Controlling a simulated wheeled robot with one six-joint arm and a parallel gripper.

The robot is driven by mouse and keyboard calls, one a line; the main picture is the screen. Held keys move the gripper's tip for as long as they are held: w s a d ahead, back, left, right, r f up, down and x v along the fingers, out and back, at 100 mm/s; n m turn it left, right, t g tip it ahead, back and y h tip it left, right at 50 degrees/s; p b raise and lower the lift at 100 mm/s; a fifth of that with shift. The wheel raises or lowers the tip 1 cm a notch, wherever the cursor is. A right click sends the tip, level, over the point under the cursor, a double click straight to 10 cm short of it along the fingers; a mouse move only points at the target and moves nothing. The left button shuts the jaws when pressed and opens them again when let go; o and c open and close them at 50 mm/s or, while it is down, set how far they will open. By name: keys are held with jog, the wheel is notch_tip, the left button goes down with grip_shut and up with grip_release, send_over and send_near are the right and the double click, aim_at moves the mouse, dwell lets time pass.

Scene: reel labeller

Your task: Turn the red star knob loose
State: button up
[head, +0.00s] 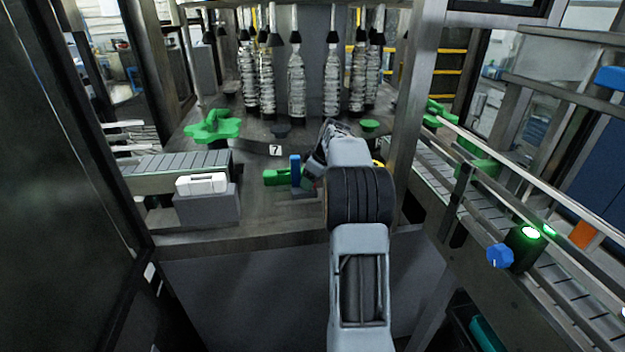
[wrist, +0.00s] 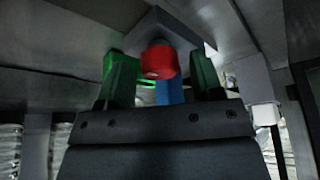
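The red knob (wrist: 158,60) shows in the wrist view, in front of a blue part (wrist: 169,91). My gripper (wrist: 162,74) is open, with one dark green finger on each side of the knob. A gap shows between the knob and the right finger; the left finger looks close to it, and I cannot tell whether they touch. In the head view my gripper (head: 312,172) is at the blue block (head: 295,170), largely hidden by my own arm. I cannot make out the knob's shape clearly there.
A green block (head: 276,177) sits left of the blue block. A white box (head: 202,184) stands on a grey block further left. A green star-shaped part (head: 212,127) is behind. Bottles (head: 297,85) hang at the back. A conveyor with a blue knob (head: 500,256) runs at right.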

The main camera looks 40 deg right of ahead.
jog(key=v, duration=1.4)
jog(key=shift+f, duration=0.1)
dwell(0.4)
jog(key=s+a+f+m+g+h, duration=0.1)
jog(key=s+a+f+m, duration=0.25)
jog(key=f+m, duration=0.4)
jog(key=s+a+f, duration=0.1)
jog(key=s+a, duration=0.4)
jog(key=a, duration=0.3)
jog(key=s+a+f+n, duration=0.1)
jog(key=s+a+f, duration=0.1)
jog(key=s+a, duration=0.4)
jog(key=s+a+f+n+t+h, duration=0.1)
jog(key=s+a, duration=0.4)
jog(key=a, duration=0.6)
jog(key=shift+s+a+f, duration=0.4)
jog(key=shift+f, duration=0.25)
